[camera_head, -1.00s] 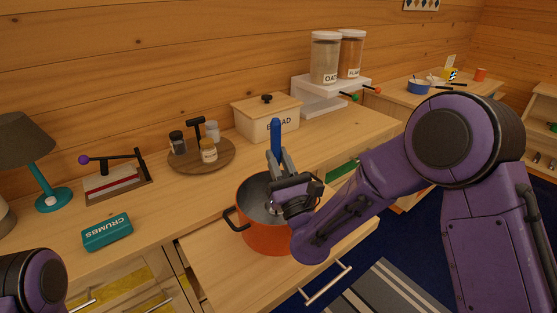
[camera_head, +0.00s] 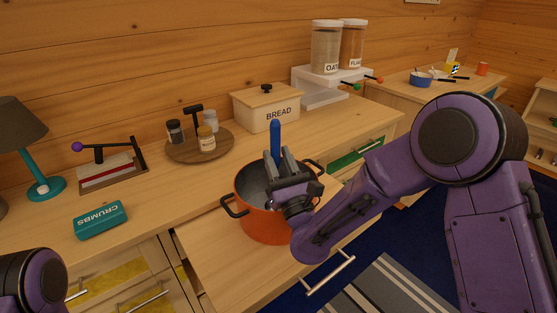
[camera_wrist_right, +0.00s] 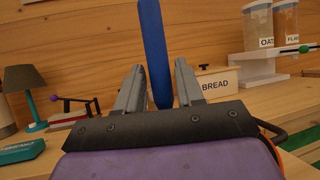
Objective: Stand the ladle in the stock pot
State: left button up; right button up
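The orange stock pot (camera_head: 262,222) stands on the pulled-out wooden board at the counter's front. The ladle's blue handle (camera_head: 275,138) rises nearly upright above the pot; its bowl is hidden by the pot and my gripper. My right gripper (camera_head: 279,158) is over the pot with its fingers parted, one on each side of the handle. In the right wrist view the handle (camera_wrist_right: 154,50) stands between the two grey fingers (camera_wrist_right: 158,82), with slim gaps beside it. Only part of my left arm shows at the lower left; its gripper is out of view.
Behind the pot are a round wooden tray (camera_head: 182,154) with several jars and a bread box (camera_head: 262,108). A teal crumbs box (camera_head: 101,220) and a lamp (camera_head: 40,188) are at left. Canisters (camera_head: 326,48) stand on a white riser (camera_head: 315,92).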

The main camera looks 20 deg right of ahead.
aim_at(276, 138)
jog(key=shift+o, duration=0.7)
jog(key=shift+r, duration=0.1)
jog(key=r, duration=0.2)
jog(key=s+r, duration=0.1)
jog(key=r, duration=0.1)
jog(key=shift+a+r, duration=0.1)
jog(key=shift+r, duration=0.1)
jog(key=s+a+r+b, duration=0.3)
jog(key=s+r+b, duration=0.5)
jog(key=s+b, duration=0.2)
jog(key=shift+s+a+r, duration=0.25)
jog(key=shift+s, duration=1)
jog(key=shift+r, duration=0.1)
